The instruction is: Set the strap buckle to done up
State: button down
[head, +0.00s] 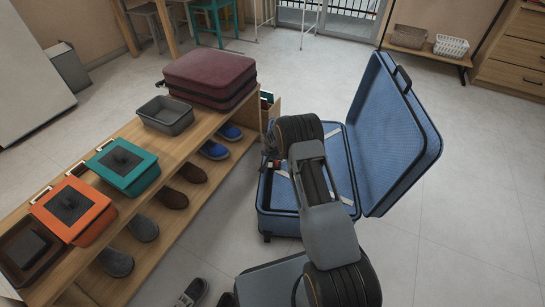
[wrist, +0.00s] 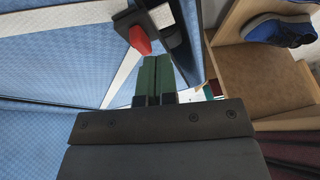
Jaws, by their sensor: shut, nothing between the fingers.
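The open blue suitcase (head: 285,223) lies on the floor with its lid raised on the right. Pale straps (head: 283,174) cross its inside. In the wrist view a pale strap (wrist: 122,75) runs to a black buckle (wrist: 126,20) with a red part (wrist: 139,40), close to the suitcase's edge. I cannot tell whether the buckle's halves are joined. My gripper (wrist: 150,62) has green fingers, shut together and empty. Their tips are just below the red part in the picture; I cannot tell if they touch it. In the head view my arm hides much of the suitcase's inside.
A wooden shoe bench (head: 222,117) stands left of the suitcase, with a maroon suitcase (head: 210,75), a grey tray (head: 165,116), a teal box (head: 121,165) and an orange box (head: 73,211) on top. Blue shoes (head: 215,150) sit beneath. The floor at right is clear.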

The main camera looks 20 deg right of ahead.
jog(key=shift+r, duration=0.15)
jog(key=shift+r+p, duration=0.35)
jog(key=shift+r, duration=0.35)
jog(key=shift+r+p, duration=0.3)
jog(key=shift+r, duration=0.2)
jog(key=s+d+r+p, duration=0.4)
jog(key=s+d+r, duration=0.1)
jog(key=r, duration=0.3)
jog(key=shift+s+d+r+p, duration=0.15)
jog(key=shift+s+d+p, duration=0.25)
jog(key=shift+s, duration=0.2)
jog(key=shift+r, duration=0.1)
